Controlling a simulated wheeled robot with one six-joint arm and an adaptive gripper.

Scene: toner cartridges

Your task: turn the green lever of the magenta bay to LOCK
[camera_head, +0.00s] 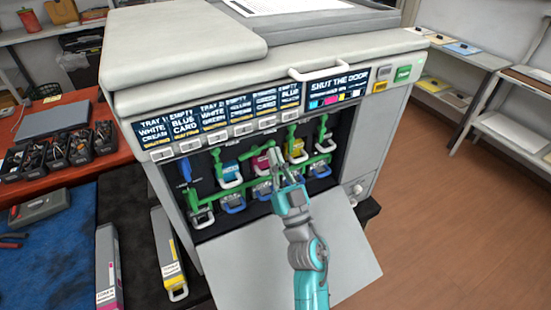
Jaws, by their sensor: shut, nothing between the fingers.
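The printer's front door is down, showing a row of bays. The magenta bay (261,164) is near the middle, between the cyan cartridge (229,171) and the yellow cartridge (296,149). Its green lever (257,150) appears as a slanting bar above the magenta cartridge, rising to the right. Its LOCK marking is too small to read. My gripper (274,153) is shut and empty, with its fingertips in front of the right side of the magenta bay, close to the lever's right end. I cannot tell whether they touch it. My gripper hides part of the bay.
The lowered door (325,250) lies below my arm. Other green levers flank the bay closely, and blue-handled units sit beneath. The printer screen (338,84) reads "SHUT THE DOOR". Two cartridge boxes (168,255) lie at left. The floor at right is clear.

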